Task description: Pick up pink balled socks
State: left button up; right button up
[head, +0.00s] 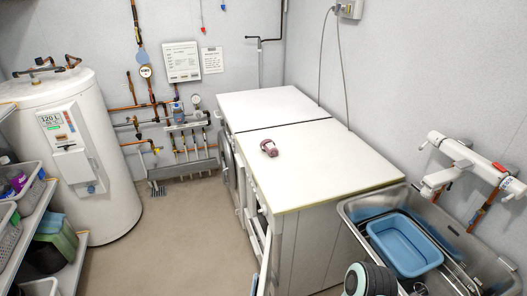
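The pink balled socks (269,148) show in the head view as a small dusky-pink bundle. They rest on the white worktop (330,160) over the appliances, near its left edge and toward the middle of its length. Nothing touches them, and there is bare surface around them. Neither of my grippers can be made out in the head view.
A metal sink (352,208) holding a blue basin (405,245) stands at the lower right, with a white tap unit (447,158) above. A water heater (75,150) and shelves with baskets (22,180) stand left. The floor (185,235) between is clear.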

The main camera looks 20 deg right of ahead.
aim_at(268, 145)
jog(key=i+j+z, duration=0.1)
jog(key=j, duration=0.25)
jog(key=i+j+z, duration=0.15)
jog(key=j, duration=0.15)
jog(key=j+z, duration=0.1)
jog(key=j, duration=0.25)
jog(key=i+j+z, duration=0.25)
jog(key=i+j, duration=0.15)
jog(key=i+j+z, duration=0.2)
jog(key=i+j, duration=0.15)
jog(key=j, duration=0.2)
